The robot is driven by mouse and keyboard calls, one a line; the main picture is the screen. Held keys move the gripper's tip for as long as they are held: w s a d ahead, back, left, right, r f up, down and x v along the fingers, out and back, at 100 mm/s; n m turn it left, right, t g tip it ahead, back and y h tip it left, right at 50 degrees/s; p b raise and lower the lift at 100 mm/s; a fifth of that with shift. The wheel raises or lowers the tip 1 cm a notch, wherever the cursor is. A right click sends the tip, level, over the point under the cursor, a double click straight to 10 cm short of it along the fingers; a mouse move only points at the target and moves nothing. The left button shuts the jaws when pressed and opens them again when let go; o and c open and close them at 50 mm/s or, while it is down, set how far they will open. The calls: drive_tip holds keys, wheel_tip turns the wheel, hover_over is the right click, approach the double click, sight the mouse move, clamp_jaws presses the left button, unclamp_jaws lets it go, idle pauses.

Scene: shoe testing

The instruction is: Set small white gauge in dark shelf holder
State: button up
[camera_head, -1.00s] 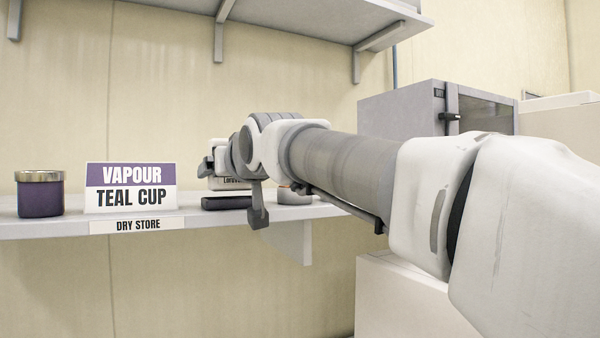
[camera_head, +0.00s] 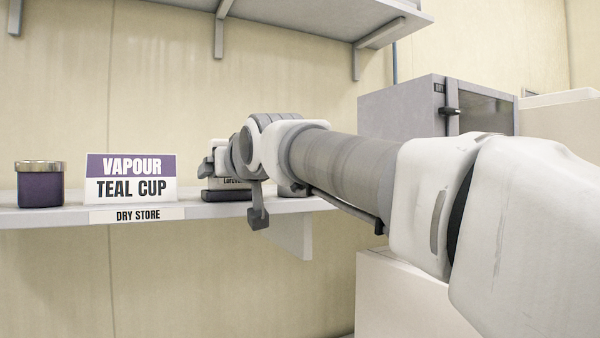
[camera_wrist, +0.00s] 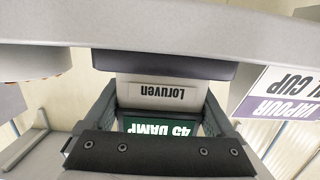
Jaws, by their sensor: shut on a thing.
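The white gauge (camera_wrist: 135,92) carries the name "Loruven" and a green display reading "45 DAMP", upside down in the wrist view. My gripper (camera_wrist: 161,95) is shut on it, one finger at each side. The dark holder (camera_wrist: 165,64) lies right against the gauge's lower edge on the shelf. In the head view, a strip of the gauge (camera_head: 236,182) shows just above the holder (camera_head: 226,196), with no clear gap. My gripper (camera_head: 209,165) is largely hidden by my wrist there. I cannot tell whether the gauge is seated.
The shelf (camera_head: 60,222) bears a purple jar (camera_head: 40,188) with a metal lid and a "VAPOUR TEAL CUP" sign (camera_head: 130,180), both left of the holder. A grey round object (camera_head: 291,190) stands right of it, partly hidden. A grey cabinet (camera_head: 400,110) is farther right.

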drive_tip(key=shift+f+b, duration=0.4)
drive_tip(key=shift+f, duration=0.05)
drive_tip(key=o, duration=1.3)
drive_tip(key=shift+s, duration=0.1)
drive_tip(key=b+v, duration=0.2)
drive_tip(key=v, duration=1.5)
drive_tip(key=shift+s+d, duration=0.1)
drive_tip(key=shift+d, duration=0.05)
drive_tip(key=s+d+f+m+g+h, duration=0.1)
drive_tip(key=d+f+m+g+h, duration=0.15)
drive_tip(key=d+f, duration=0.65)
drive_tip(key=d+f+m+g+h, duration=0.1)
drive_tip(key=d+f+h, duration=0.3)
drive_tip(key=f, duration=0.9)
drive_tip(key=s+d+f+m+g, duration=0.1)
drive_tip(key=s+d+f, duration=0.2)
drive_tip(key=f, duration=0.3)
drive_tip(key=s+d+f+g+h+p, duration=0.1)
drive_tip(key=s+d+f+g, duration=0.1)
drive_tip(key=s+d+f, duration=0.1)
drive_tip(key=s+d+f+m+g+h, duration=0.1)
drive_tip(key=s+d+f, duration=0.2)
drive_tip(key=f, duration=0.5)
drive_tip(key=shift+s+d+f+m+g+p, duration=0.1)
drive_tip(key=shift+s+f+m+g+p, duration=0.1)
drive_tip(key=shift+s, duration=0.25)
drive_tip(key=shift+s+d+f+m+g+p, duration=0.1)
drive_tip(key=shift+s+m+g, duration=0.05)
drive_tip(key=shift+s, duration=0.3)
